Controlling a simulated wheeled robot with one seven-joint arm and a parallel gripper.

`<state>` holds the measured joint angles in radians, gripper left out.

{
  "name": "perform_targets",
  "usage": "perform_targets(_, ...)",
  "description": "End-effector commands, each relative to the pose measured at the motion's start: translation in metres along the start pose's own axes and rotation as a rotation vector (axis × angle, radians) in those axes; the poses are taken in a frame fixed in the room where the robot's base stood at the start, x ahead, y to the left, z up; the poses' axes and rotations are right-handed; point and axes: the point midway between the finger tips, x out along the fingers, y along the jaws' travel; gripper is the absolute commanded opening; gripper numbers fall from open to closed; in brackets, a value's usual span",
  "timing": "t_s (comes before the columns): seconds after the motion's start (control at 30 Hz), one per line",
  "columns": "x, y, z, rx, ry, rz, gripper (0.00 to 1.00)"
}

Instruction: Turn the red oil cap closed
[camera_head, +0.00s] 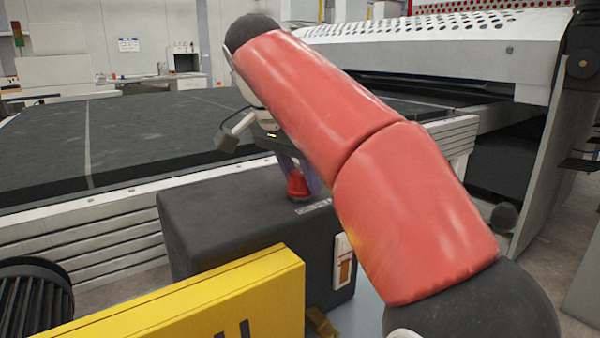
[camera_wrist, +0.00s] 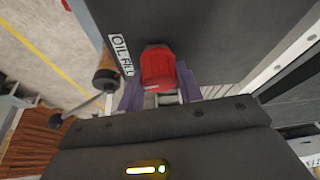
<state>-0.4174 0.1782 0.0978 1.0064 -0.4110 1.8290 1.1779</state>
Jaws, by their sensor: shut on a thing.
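The red oil cap (camera_head: 297,184) stands on top of a dark grey box (camera_head: 235,225) in the head view. In the wrist view the red cap (camera_wrist: 157,68) sits beside an "OIL FILL" label (camera_wrist: 121,54). My gripper (camera_wrist: 160,88) is over the cap, with its purple fingers on either side of it, shut on the cap. In the head view my gripper (camera_head: 298,178) is partly hidden by my red arm, and so is part of the cap's surroundings.
A yellow panel (camera_head: 200,305) stands in front of the grey box. A black conveyor bed (camera_head: 130,135) with a pale metal side runs behind it. A white perforated machine cover (camera_head: 440,45) is at the upper right. A black ribbed motor (camera_head: 35,300) is at the lower left.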

Motion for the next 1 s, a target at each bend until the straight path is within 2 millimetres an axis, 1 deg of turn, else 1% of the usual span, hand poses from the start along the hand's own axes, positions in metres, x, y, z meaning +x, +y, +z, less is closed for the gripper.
perform_targets(0.2, -0.0009, -0.0008, -0.0004, 0.107, 0.001, 0.040, 0.13)
perform_targets(0.4, -0.0009, -0.0006, -0.0006, 0.162, 0.002, 0.063, 0.13)
perform_targets(0.93, -0.0010, -0.0001, -0.0007, 0.182, 0.001, 0.071, 0.13)
perform_targets(0.97, -0.0010, -0.0001, -0.0007, 0.182, 0.001, 0.071, 0.39)
perform_targets(1.0, -0.0009, -0.0001, -0.0007, 0.182, 0.001, 0.071, 0.45)
